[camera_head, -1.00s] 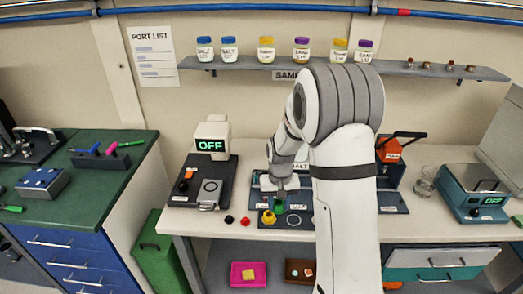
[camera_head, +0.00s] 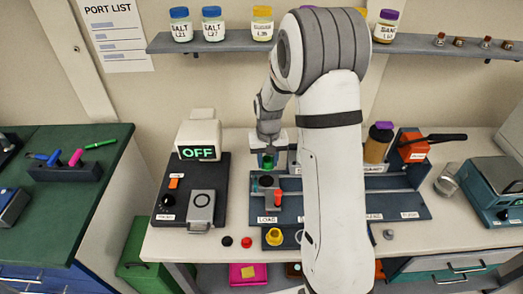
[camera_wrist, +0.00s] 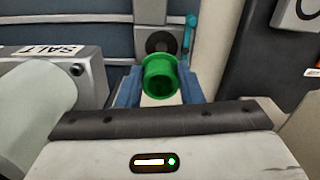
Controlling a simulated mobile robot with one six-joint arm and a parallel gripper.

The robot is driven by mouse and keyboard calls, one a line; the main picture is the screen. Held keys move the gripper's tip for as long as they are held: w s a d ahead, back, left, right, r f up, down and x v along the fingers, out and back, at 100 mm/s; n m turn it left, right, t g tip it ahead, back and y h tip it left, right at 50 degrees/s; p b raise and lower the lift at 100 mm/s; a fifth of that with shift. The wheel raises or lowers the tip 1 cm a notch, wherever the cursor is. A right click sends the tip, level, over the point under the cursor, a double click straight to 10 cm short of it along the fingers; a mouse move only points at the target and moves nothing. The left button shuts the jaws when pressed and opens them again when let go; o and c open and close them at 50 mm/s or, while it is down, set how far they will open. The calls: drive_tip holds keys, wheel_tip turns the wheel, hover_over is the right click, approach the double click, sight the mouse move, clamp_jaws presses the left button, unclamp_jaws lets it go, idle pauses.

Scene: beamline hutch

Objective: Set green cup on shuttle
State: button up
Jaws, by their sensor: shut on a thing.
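My gripper (camera_head: 267,147) is shut on the green cup (camera_head: 267,161) and holds it upright at the left end of the rail unit. In the wrist view the green cup (camera_wrist: 160,78) sits between the blue fingertips. The shuttle appears to be the small grey piece with a dark round pad (camera_head: 266,180) near the LOAD label. The cup is above the pad in the head view. In the wrist view the dark pad (camera_wrist: 160,42) shows just beyond the cup. I cannot tell the exact gap between them.
An orange-red knob (camera_head: 277,198) stands in front of the pad. A yellow cup (camera_head: 274,236) sits in the dark front tray. The device reading OFF (camera_head: 198,150) stands to the left. A SALT-labelled block (camera_wrist: 50,65) is close by in the wrist view. My arm hides the rail's middle.

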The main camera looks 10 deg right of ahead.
sight(266, 182)
drive_tip(key=shift+a+f+b, duration=0.1)
drive_tip(key=shift+f+b, duration=1.75)
drive_tip(key=shift+f, duration=1.5)
drive_tip(key=shift+f+b, duration=0.55)
drive_tip(key=shift+b, duration=0.1)
drive_tip(key=o, duration=1)
drive_tip(key=shift+o, duration=0.4)
drive_tip(key=shift+r, duration=0.1)
